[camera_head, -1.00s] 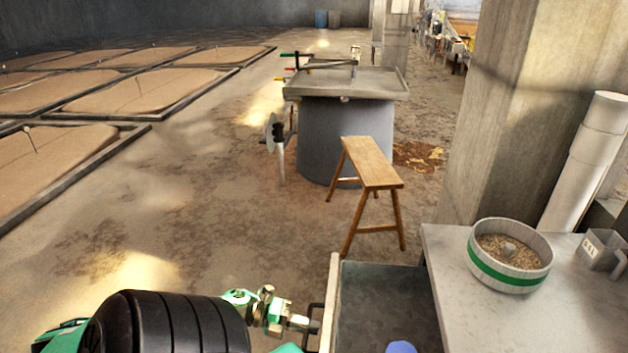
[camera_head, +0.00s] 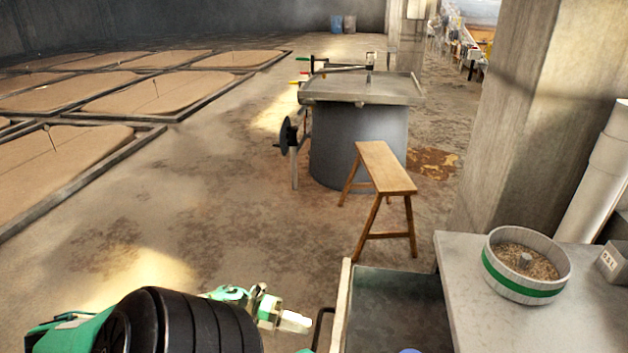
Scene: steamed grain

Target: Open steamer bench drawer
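The steamer bench (camera_head: 470,285) stands at the lower right with a light grey top. Its drawer (camera_head: 395,300) is pulled out at the bench's left side, and I look down into its dark grey inside. The drawer front (camera_head: 342,305) is a pale edge with a dark bar handle (camera_head: 318,328) on its left face. My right gripper is not visible.
A round tub of grain (camera_head: 525,265) with a green band sits on the bench. A wooden stool (camera_head: 385,170) stands just beyond the drawer. A large grey vat (camera_head: 355,140) is behind it. A concrete pillar (camera_head: 530,110) rises at right.

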